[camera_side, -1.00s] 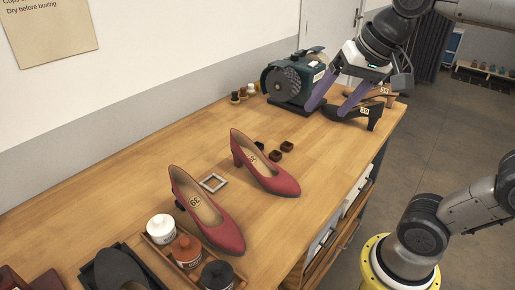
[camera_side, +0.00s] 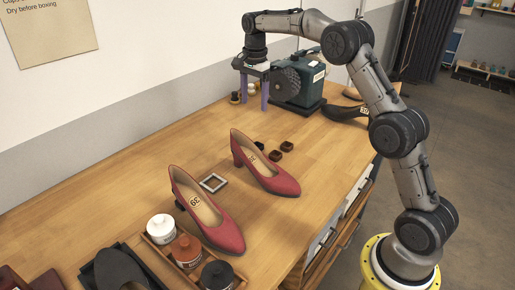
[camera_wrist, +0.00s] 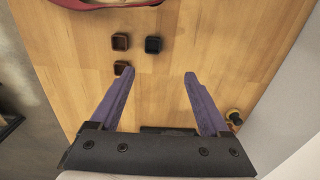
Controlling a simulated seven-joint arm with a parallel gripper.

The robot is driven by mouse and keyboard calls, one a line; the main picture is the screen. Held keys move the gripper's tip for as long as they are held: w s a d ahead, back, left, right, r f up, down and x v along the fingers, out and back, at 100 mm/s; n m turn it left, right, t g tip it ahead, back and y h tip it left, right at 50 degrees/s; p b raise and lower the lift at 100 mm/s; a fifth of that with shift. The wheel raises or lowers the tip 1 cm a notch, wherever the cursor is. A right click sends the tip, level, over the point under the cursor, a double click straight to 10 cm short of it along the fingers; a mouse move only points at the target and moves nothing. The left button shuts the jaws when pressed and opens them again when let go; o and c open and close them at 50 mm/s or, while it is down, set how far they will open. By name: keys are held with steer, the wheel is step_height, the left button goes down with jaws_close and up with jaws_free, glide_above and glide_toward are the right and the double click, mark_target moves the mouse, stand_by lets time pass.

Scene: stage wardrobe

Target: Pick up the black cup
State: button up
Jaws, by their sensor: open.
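A small square black piece, the likeliest black cup (camera_side: 260,146), lies on the bench behind the right red shoe. It also shows in the wrist view (camera_wrist: 153,44), beyond my fingertips and roughly between their lines. Two similar dark brown pieces (camera_side: 287,147) (camera_side: 275,154) lie near it. In the wrist view, they are left of it (camera_wrist: 120,41) (camera_wrist: 122,68), one close to my left fingertip. My gripper (camera_side: 254,105) has its purple fingers spread and empty, pointing down above the far bench beside the grinder. It also shows in the wrist view (camera_wrist: 158,74).
Red shoes (camera_side: 269,177) (camera_side: 206,211) stand on the bench (camera_side: 130,190). A grey square frame (camera_side: 213,183) lies between them. A tray holds white, orange and black-topped jars (camera_side: 217,275) in front. The green grinder (camera_side: 300,82) and dark shoe (camera_side: 345,113) stand at the far end.

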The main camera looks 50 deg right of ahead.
steer(key=f, duration=1)
steer(key=shift+s+d+f, duration=0.1)
steer(key=shift+s+d, duration=0.05)
steer(key=shift+d, duration=0.2)
steer(key=f, duration=0.2)
steer(key=s+f, duration=0.1)
steer(key=f, duration=0.1)
steer(key=shift+f, duration=0.25)
steer(key=shift+w+f, duration=0.1)
steer(key=shift+f, duration=0.4)
jaws_close()
